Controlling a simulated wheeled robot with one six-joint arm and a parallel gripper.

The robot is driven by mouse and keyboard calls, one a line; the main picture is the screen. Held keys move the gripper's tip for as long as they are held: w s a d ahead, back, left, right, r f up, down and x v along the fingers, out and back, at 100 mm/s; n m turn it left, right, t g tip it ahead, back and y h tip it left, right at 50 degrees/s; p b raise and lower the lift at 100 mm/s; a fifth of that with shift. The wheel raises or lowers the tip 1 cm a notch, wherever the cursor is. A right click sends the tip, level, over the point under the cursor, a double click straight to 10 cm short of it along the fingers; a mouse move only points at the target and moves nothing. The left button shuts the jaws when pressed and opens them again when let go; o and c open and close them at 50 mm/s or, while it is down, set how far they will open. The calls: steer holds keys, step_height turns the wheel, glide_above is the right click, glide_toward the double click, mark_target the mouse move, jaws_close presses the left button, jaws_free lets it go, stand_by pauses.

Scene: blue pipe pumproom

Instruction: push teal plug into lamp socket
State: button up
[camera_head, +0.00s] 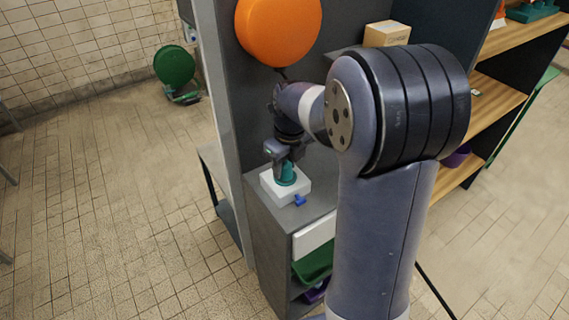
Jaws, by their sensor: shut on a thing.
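The teal plug (287,174) is upright in the grip of my gripper (284,158), which is shut on its upper part. The plug is over a white block (285,190) on a grey cabinet top, which looks like the lamp socket. The plug's lower end meets the block's top in this view; I cannot tell whether it is in a hole or only above or touching it. A large orange round thing (279,28), perhaps the lamp, is on the grey panel above. My arm covers the area to the right of the gripper.
A small blue piece (299,200) is at the block's front side. The grey cabinet (262,222) has an open shelf with a green bin (313,264). A cardboard box (387,34) and wooden shelves (497,98) are at right.

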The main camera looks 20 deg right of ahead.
steer(key=shift+f, duration=0.45)
steer(key=o, duration=1)
steer(key=r, duration=0.5)
steer(key=s+r, duration=0.1)
steer(key=r, duration=0.1)
steer(key=shift+d+r+b, duration=0.2)
steer(key=shift+r+b, duration=0.05)
steer(key=shift+b, duration=0.1)
steer(key=shift+w, duration=0.1)
steer(key=f, duration=0.7)
steer(key=shift+w+a+f, duration=0.2)
steer(key=shift+w+f, duration=0.1)
steer(key=shift+w, duration=0.1)
steer(key=shift+r+p, duration=0.3)
